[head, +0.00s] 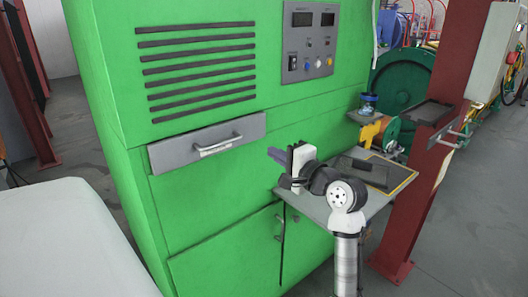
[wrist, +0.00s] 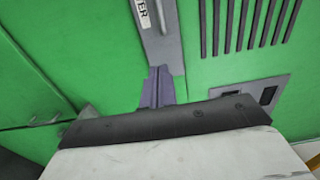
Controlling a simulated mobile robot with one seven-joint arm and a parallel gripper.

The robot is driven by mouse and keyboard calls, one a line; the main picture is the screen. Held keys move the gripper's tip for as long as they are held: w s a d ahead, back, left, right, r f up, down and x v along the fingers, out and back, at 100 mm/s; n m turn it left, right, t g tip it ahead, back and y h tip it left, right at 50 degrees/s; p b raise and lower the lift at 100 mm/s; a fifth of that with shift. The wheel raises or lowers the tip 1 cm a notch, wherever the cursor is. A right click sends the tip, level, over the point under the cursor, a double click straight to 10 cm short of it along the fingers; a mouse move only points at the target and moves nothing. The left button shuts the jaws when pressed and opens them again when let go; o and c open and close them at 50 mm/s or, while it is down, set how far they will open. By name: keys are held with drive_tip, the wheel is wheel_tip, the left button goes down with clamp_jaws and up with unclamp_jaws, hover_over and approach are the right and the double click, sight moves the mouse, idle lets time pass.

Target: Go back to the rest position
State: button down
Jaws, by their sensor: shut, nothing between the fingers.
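My gripper (head: 274,155) shows in the head view in front of the green cabinet (head: 215,225), right of the grey drawer (head: 170,154) and apart from its handle (head: 222,145). Its bluish-purple fingers point left. The fingers are together and empty. In the wrist view my gripper (wrist: 157,78) points toward the green cabinet face, with the grey drawer front (wrist: 167,50) and part of a label beyond it. My arm is bent, above and in front of a grey side shelf.
The shelf (head: 312,205) carries a dark flat item (head: 362,172). A control panel (head: 310,42) and dark vent slats (head: 200,70) are on the cabinet. A dark red post (head: 425,160) stands close on the right. A pale surface (head: 65,240) fills the lower left.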

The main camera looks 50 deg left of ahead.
drive_tip(key=shift+d, duration=0.75)
